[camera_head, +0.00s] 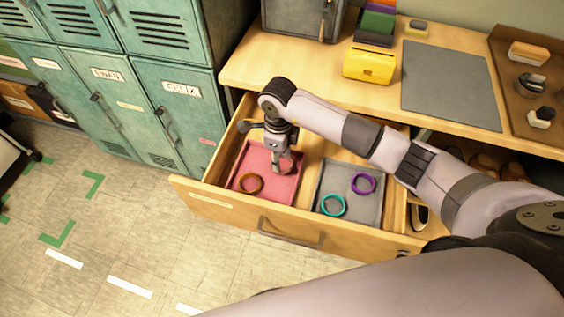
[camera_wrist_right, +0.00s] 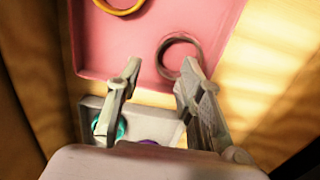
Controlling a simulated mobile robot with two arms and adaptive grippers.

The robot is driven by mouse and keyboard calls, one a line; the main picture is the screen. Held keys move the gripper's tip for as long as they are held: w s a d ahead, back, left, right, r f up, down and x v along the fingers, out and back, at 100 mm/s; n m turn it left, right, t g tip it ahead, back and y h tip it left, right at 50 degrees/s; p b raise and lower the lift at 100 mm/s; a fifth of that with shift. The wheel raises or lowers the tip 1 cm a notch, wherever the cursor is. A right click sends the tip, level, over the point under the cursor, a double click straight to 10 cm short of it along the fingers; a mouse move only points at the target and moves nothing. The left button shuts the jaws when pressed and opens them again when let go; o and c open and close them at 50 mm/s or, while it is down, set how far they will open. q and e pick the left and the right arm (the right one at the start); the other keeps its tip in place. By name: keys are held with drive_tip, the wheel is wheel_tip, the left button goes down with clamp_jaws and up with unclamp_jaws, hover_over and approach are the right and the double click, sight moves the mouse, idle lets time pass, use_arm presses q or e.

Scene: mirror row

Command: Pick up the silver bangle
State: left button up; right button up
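The silver bangle (camera_wrist_right: 164,44) lies on the pink tray (camera_wrist_right: 112,50) in the right wrist view, close to the tray's edge. My right gripper (camera_wrist_right: 161,66) is open above it, with one fingertip overlapping the bangle's lower rim in the picture; contact cannot be told. In the head view my right gripper (camera_head: 284,165) points down over the right part of the pink tray (camera_head: 262,158), and the silver bangle is hard to make out around its fingers. My left gripper is not in view.
The trays sit in an open drawer (camera_head: 225,206). A brown-gold bangle (camera_head: 241,187) shares the pink tray. A grey tray (camera_head: 340,178) beside it holds a teal bangle (camera_head: 323,207) and a purple bangle (camera_head: 373,185). The desktop (camera_head: 251,73) overhangs behind; lockers (camera_head: 110,105) stand left.

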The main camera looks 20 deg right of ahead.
drive_tip(key=shift+f+p, duration=0.5)
drive_tip(key=shift+f, duration=2.25)
drive_tip(key=shift+c, duration=0.2)
clamp_jaws()
